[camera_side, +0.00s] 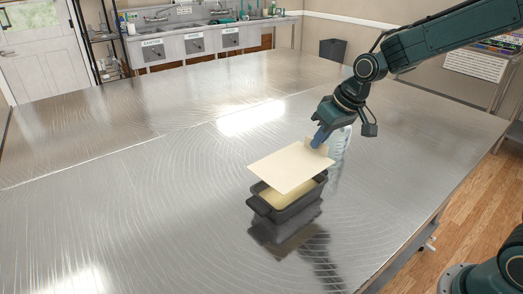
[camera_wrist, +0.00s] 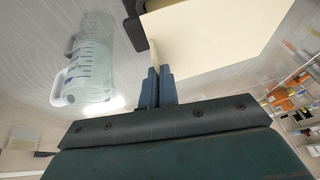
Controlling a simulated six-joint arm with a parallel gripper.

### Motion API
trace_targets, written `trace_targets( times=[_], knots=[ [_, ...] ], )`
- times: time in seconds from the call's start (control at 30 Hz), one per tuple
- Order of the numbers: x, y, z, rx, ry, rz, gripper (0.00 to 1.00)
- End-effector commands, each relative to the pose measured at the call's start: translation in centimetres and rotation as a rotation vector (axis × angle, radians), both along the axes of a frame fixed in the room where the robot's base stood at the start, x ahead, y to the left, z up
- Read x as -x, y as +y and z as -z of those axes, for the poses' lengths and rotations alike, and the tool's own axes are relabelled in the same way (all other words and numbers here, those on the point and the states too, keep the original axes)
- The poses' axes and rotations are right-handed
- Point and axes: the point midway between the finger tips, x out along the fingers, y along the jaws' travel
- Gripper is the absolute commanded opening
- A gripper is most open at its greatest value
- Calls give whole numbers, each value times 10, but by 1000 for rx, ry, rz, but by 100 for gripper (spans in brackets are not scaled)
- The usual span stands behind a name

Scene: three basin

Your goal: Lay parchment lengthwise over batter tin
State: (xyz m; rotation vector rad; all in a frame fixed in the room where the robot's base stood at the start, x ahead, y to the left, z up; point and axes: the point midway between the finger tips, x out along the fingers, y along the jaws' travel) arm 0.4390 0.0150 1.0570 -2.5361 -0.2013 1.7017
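The parchment (camera_side: 288,166) is a flat cream sheet with a short upturned edge at my gripper. It is held slightly tilted above the batter tin, covering part of its opening in the side view. The batter tin (camera_side: 289,212) is a dark loaf tin with end handles and pale batter inside, standing on the steel table. My gripper (camera_side: 320,142) is shut on the parchment's upturned edge, at the tin's far side. In the wrist view the blue fingers (camera_wrist: 161,72) are close together at the edge of the parchment (camera_wrist: 215,35), which hides most of the tin; one dark handle (camera_wrist: 134,30) shows.
A clear measuring jug (camera_side: 340,148) stands on the table just behind and right of the tin; it also shows in the wrist view (camera_wrist: 88,62). The steel table (camera_side: 120,190) is otherwise clear, with wide free room left of the tin.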

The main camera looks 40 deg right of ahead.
Motion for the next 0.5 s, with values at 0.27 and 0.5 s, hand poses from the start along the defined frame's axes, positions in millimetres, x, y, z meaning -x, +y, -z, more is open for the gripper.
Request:
trace_targets(
  times=[0.27,0.5],
  knots=[
    [1,0,20,0,3,0,0],
    [0,0,36,0,2,0,0]
  ],
)
